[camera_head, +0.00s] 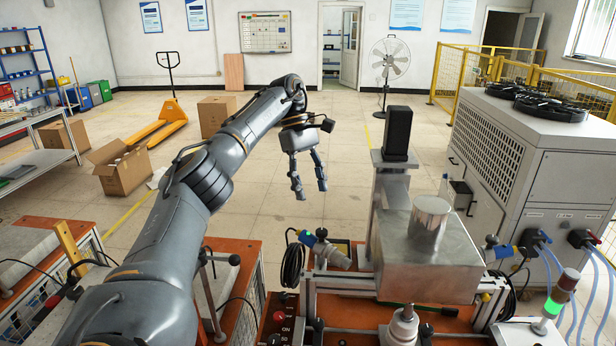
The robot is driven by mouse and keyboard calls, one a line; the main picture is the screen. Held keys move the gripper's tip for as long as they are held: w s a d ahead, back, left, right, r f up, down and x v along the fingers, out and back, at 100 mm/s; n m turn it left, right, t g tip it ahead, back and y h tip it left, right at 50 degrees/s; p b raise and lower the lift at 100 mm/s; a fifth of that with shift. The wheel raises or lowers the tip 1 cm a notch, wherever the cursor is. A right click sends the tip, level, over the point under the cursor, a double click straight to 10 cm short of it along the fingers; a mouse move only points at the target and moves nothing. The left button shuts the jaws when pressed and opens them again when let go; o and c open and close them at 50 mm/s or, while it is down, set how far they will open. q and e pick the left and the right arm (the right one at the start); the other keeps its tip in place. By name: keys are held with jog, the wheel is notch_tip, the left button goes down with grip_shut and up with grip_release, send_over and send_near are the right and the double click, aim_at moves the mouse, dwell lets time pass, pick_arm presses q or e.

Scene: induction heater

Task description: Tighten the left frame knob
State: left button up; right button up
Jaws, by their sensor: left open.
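My left arm reaches in from the lower left. Its gripper (311,187) hangs with the fingers pointing down, open and empty. In the picture it is above the left side of the heater's metal frame (345,284). A small black knob (321,233) stands at the frame's left side, below the fingertips in the picture and apart from them. A similar black knob (491,241) stands at the right side. My right gripper is out of view.
A metal block with a cylinder (430,262) sits on the frame, with a black-topped column (397,135) behind. A large chiller (530,165) stands right. A signal light (560,292) is lower right. Cardboard boxes (121,168) and a yellow pallet jack (158,127) are on the floor.

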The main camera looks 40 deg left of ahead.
pick_arm(q)
jog(key=shift+v, duration=1.1)
